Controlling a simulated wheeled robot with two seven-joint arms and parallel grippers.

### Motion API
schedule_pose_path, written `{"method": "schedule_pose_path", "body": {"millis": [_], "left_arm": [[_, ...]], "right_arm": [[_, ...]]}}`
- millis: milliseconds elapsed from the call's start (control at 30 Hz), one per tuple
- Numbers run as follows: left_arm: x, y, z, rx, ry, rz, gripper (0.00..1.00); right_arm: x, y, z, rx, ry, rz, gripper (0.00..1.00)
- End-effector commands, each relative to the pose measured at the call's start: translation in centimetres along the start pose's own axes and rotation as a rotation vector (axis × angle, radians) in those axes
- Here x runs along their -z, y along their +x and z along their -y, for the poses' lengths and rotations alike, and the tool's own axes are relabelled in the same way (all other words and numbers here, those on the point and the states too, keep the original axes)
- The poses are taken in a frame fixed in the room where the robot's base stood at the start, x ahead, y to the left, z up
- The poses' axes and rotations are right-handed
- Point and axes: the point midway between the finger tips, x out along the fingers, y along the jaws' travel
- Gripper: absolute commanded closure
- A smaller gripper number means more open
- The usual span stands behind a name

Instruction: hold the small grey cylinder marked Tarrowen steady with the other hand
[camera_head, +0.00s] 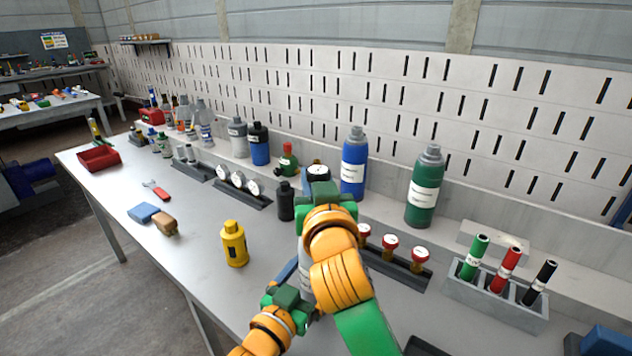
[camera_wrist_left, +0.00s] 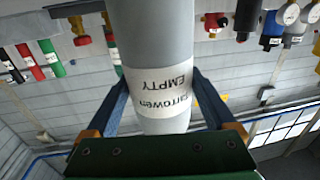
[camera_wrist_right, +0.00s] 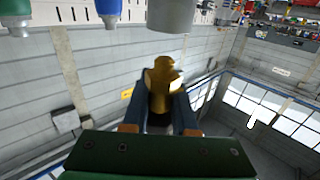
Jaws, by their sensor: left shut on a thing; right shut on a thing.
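The small grey cylinder marked Tarrowen (camera_wrist_left: 155,32) stands between the fingers of my left gripper (camera_wrist_left: 158,88), shut on it at its white label, which also reads EMPTY. In the head view the cylinder (camera_head: 301,252) is mostly hidden behind my right arm. My right gripper (camera_wrist_right: 160,85) is shut on a brass fitting (camera_wrist_right: 163,72) with a dark end. In the right wrist view the grey cylinder's end (camera_wrist_right: 172,14) lies in line with the fitting, with a strip of wall visible between them.
A yellow bottle (camera_head: 234,243) and a black bottle (camera_head: 286,200) stand left of my grippers. Blue (camera_head: 354,162) and green (camera_head: 425,187) cylinders stand behind. A rack of red-topped fittings (camera_head: 391,247) and a tube holder (camera_head: 497,297) are at right.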

Motion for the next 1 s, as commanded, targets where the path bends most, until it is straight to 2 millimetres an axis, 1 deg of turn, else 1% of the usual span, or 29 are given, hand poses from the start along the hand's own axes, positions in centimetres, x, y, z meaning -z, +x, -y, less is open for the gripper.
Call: {"method": "schedule_pose_path", "body": {"millis": [233, 467, 600, 833, 1000], "left_arm": [[0.0, 0.0, 0.0, 0.001, 0.001, 0.001, 0.78], [0.0, 0.0, 0.0, 0.001, 0.001, 0.001, 0.78], [0.0, 0.0, 0.0, 0.001, 0.001, 0.001, 0.78], [0.0, 0.0, 0.0, 0.001, 0.001, 0.001, 0.78], [0.0, 0.0, 0.0, 0.001, 0.001, 0.001, 0.78]], "right_arm": [[2.0, 0.0, 0.0, -0.001, 0.001, -0.003, 1.00], [3.1, 0.0, 0.0, -0.001, 0.000, -0.002, 1.00], [4.5, 0.0, 0.0, 0.000, 0.000, -0.003, 1.00], [5.6, 0.0, 0.0, -0.001, -0.001, -0.002, 1.00], [7.3, 0.0, 0.0, 0.000, 0.000, -0.002, 1.00]]}}
